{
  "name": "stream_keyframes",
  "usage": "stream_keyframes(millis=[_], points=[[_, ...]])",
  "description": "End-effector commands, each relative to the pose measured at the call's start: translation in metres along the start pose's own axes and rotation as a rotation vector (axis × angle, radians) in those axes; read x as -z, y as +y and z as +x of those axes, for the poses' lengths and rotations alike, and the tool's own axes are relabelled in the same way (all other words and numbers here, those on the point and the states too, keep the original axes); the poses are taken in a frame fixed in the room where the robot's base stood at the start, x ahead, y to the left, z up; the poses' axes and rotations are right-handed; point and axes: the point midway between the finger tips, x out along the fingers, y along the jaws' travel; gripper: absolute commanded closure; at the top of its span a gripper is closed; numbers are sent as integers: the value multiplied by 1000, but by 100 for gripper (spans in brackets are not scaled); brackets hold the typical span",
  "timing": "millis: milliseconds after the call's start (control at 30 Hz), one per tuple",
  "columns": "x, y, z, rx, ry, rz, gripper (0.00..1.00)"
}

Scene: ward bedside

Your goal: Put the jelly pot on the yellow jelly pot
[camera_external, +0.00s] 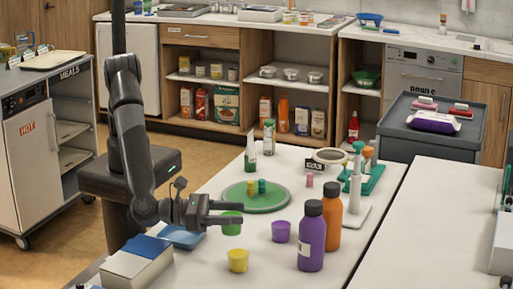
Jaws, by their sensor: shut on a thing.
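My gripper (241,212) reaches in from the left over the white table and is shut on a green jelly pot (231,228). The fingers cover part of the green pot's upper side. I cannot tell for sure whether its base is clear of the table. The yellow jelly pot (238,261) stands upright near the table's front edge, just below the green pot in the picture and apart from it. A purple jelly pot (281,231) stands to the right of my gripper.
A purple bottle (311,240) and an orange bottle (332,215) stand right of the pots. A round green tray (282,201) with small items lies behind. A box with a blue top (135,269) and a blue dish (183,238) are at the left front.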

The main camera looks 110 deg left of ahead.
Motion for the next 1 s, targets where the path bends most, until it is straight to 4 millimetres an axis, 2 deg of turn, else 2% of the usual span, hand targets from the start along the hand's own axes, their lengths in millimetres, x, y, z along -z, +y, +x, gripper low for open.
stream_keyframes(millis=[100,267,500,867,900,1000], points=[[8,0,12,1,0,0,71],[16,1,16,1,0,0,71],[48,1,15,1,0,0,71],[52,0,15,1,-1,-1,71],[52,1,15,1,0,-2,44],[52,1,15,1,0,-1,36]])
